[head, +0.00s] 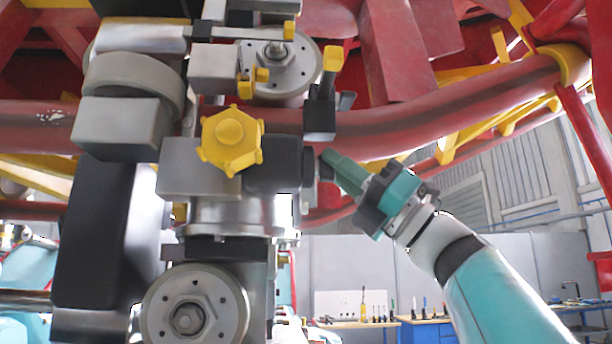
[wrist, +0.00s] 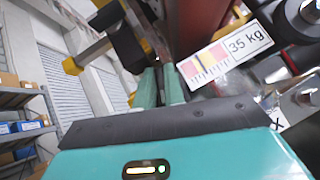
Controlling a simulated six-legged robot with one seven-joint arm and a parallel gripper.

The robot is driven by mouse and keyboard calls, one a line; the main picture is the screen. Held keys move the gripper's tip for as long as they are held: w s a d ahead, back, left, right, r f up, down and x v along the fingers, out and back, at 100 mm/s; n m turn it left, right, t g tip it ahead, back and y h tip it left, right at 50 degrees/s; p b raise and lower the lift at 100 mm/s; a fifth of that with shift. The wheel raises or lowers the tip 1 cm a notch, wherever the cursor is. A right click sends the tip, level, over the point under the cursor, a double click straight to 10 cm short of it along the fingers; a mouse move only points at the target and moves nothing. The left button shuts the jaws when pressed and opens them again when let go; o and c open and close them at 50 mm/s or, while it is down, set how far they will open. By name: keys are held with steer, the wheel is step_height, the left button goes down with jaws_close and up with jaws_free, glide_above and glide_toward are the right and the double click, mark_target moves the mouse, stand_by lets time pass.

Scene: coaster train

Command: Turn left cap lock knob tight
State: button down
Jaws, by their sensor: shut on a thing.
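A yellow lobed knob (head: 230,140) sits on the front of the grey metal wheel assembly in the head view. To its right a black block (head: 275,170) ends in a small dark knob (head: 325,170). My gripper (head: 334,166) comes in from the right, its green fingers closed at this dark knob, apart from the yellow knob. In the wrist view my gripper's fingers (wrist: 160,85) point away and lie close together. Their tips and what they grip are mostly hidden there. I cannot tell which knob is the left cap lock knob, nor how tight it is.
A red tube rail (head: 430,115) runs behind the assembly. A black-ended yellow lever (head: 325,95) stands just above my gripper. A wheel (head: 195,305) is below. A 35 kg label (wrist: 225,58) shows close beside my fingers. A tool bench (head: 365,322) is far behind.

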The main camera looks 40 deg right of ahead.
steer(key=shift+d+m+g+h, duration=0.1)
steer(key=shift+m+g+h, duration=0.45)
steer(key=shift+m+h, duration=2)
steer(key=shift+a+m+g+h, duration=0.1)
steer(key=shift+m+g+h, duration=0.4)
steer(key=shift+m+h, duration=2.05)
steer(key=shift+d+m+g+h, duration=0.1)
steer(key=shift+m+g+h, duration=0.8)
steer(key=shift+m, duration=3)
steer(key=c, duration=1.5)
jaws_free()
